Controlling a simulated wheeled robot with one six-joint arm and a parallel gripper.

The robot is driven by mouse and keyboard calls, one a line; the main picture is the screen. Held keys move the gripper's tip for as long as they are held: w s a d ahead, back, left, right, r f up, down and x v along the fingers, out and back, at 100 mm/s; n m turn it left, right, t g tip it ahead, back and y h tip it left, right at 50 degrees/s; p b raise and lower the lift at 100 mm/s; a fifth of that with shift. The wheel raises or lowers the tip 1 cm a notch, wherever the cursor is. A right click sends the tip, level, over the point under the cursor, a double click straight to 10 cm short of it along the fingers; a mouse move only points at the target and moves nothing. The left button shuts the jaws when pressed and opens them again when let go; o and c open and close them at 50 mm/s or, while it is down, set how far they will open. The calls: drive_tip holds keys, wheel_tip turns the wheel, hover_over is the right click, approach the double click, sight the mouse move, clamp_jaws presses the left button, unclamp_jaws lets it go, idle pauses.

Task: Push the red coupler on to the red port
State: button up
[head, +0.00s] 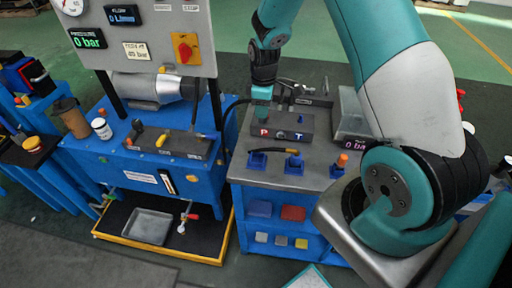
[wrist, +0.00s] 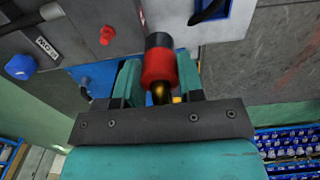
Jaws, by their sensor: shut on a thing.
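In the wrist view the red coupler (wrist: 158,68), with a red collar, a black end and a brass part, sits between the teal fingers of my gripper (wrist: 158,78). My gripper is shut on it. In the head view my gripper (head: 262,100) points down above the left part of the dark port block (head: 288,122), by the red P label (head: 264,132). The coupler is not clear there, and I cannot tell whether it touches the port. A small red fitting (wrist: 106,35) on a grey surface shows left of the coupler in the wrist view; I cannot tell if it is the red port.
Blue holders (head: 294,165) stand along the front of the grey bench top (head: 310,180), one with a dark hose (head: 270,151). A metal box (head: 353,113) stands right of the block. A blue stand (head: 190,168) with a gauge panel (head: 150,40) is at left.

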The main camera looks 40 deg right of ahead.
drive_tip(key=w+d+r+p, duration=0.3)
drive_tip(key=w+d+r, duration=0.2)
drive_tip(key=w+d, duration=0.1)
drive_tip(key=f+b, duration=0.2)
drive_tip(key=f, duration=0.1)
drive_tip(key=f+b, duration=0.2)
drive_tip(key=shift+s+a+f, duration=0.15)
drive_tip(key=shift+s+f, duration=0.05)
drive_tip(key=shift+s, duration=0.1)
drive_tip(key=shift+f, duration=0.5)
drive_tip(key=shift+f+b, duration=1.15)
drive_tip(key=shift+f, duration=0.35)
drive_tip(key=o, duration=1.1)
drive_tip(key=shift+c, duration=0.2)
drive_tip(key=shift+r, duration=0.1)
drive_tip(key=shift+r+p, duration=1.85)
drive_tip(key=shift+r, duration=0.65)
